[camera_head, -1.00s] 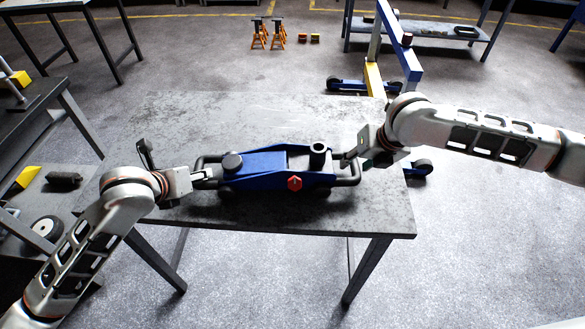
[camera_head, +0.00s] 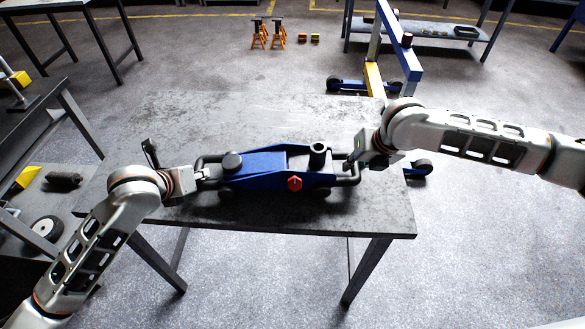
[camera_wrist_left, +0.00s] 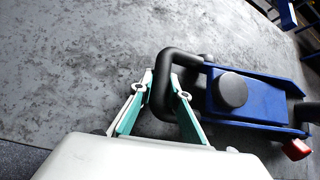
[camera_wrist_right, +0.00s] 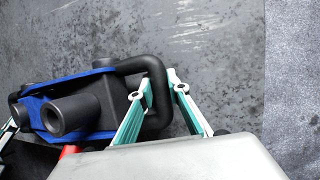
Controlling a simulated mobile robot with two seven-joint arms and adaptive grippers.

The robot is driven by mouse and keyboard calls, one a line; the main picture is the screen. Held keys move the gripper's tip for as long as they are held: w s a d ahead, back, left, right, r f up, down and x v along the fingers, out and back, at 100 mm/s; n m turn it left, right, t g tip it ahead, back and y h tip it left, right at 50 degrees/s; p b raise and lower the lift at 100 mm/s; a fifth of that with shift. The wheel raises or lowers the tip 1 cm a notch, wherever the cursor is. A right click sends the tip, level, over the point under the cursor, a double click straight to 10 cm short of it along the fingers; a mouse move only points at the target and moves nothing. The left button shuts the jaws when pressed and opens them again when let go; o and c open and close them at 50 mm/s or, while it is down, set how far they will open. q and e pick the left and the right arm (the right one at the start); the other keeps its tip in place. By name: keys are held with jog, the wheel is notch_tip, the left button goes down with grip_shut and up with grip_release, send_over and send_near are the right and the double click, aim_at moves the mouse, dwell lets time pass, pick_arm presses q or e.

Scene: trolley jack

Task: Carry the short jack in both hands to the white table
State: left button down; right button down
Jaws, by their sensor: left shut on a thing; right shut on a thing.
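The short jack (camera_head: 265,168) is a low blue body with black handle loops at both ends and a red knob on its near side. It is on or just above a dark grey metal table (camera_head: 200,120); I cannot tell a gap. My left gripper (camera_head: 207,174) is shut on its left handle loop, which shows in the left wrist view (camera_wrist_left: 163,85) between the fingers. My right gripper (camera_head: 347,165) is shut on the right handle loop, also between the fingers in the right wrist view (camera_wrist_right: 158,90). I cannot make out a white table.
A blue and yellow hoist (camera_head: 385,60) stands just behind the table's right side. Orange jack stands (camera_head: 268,32) are on the floor at the back. A dark bench (camera_head: 30,120) is at the left and another table at the upper left.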

pick_arm(q)
jog(key=shift+w+r, duration=0.2)
jog(key=shift+r, duration=0.2)
pick_arm(e)
jog(key=shift+w+r, duration=0.25)
jog(key=shift+r, duration=0.15)
